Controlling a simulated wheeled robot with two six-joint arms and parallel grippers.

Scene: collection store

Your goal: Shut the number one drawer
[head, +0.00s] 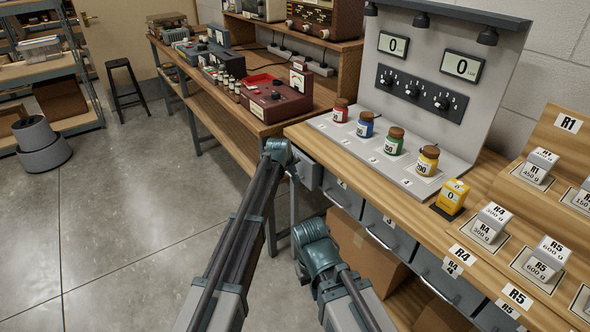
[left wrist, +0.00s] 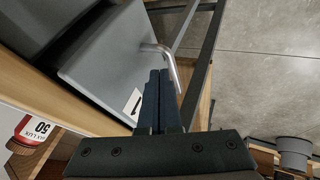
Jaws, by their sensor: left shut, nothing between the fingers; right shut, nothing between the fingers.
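The number one drawer (head: 308,169) is the grey leftmost drawer under the wooden bench; its front stands out from the bench edge. In the left wrist view its grey front (left wrist: 115,62) carries a "1" label and a bent metal handle (left wrist: 167,62). My left gripper (left wrist: 160,74) is shut and empty, its fingertips at the drawer front beside the handle; I cannot tell whether they touch. In the head view my left arm reaches to the drawer and its fingers are hidden. My right gripper (head: 316,245) is shut and empty, low before the bench, apart from the drawers.
Other grey drawers, such as number three (head: 385,231), line the bench front with bar handles. Colored jars (head: 395,142) and a yellow block (head: 452,197) stand on top. A cardboard box (head: 362,250) sits below.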

